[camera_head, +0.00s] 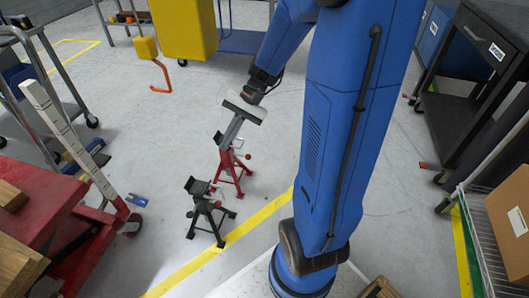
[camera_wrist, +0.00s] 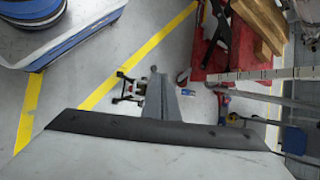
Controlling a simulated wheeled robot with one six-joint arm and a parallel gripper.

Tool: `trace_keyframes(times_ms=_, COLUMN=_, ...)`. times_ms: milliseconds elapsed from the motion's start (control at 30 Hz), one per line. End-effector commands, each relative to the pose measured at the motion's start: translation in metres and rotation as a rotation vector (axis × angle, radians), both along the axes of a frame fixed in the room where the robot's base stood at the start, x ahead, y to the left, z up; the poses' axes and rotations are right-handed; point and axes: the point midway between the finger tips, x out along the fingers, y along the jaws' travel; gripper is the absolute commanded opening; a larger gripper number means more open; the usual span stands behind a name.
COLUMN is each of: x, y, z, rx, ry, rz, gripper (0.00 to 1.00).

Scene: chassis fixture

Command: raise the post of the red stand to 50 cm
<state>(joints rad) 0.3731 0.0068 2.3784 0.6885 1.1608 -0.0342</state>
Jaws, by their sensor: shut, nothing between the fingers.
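In the wrist view the shut grey fingers (camera_wrist: 155,80) point away from me, and the red stand is not clearly seen, probably hidden by the gripper.
A black stand (camera_head: 208,211) is just in front of the red one; it also shows in the wrist view (camera_wrist: 128,88). A marked white post (camera_head: 70,135) and red bench (camera_head: 35,195) are at left. A dark cart (camera_head: 475,75) is at right.

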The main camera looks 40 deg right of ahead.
Motion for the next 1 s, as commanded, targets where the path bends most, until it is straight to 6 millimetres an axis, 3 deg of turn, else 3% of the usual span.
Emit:
trace_keyframes(times_ms=467, x=0.080, y=-0.053, z=-0.073, rx=0.340, ry=0.184, rz=-0.351, gripper=0.00)
trace_keyframes(times_ms=767, x=0.122, y=-0.104, z=-0.132, rx=0.544, ry=0.264, rz=-0.592, gripper=0.00)
trace_keyframes(times_ms=1000, x=0.144, y=-0.152, z=-0.190, rx=0.701, ry=0.311, rz=-0.795, gripper=0.00)
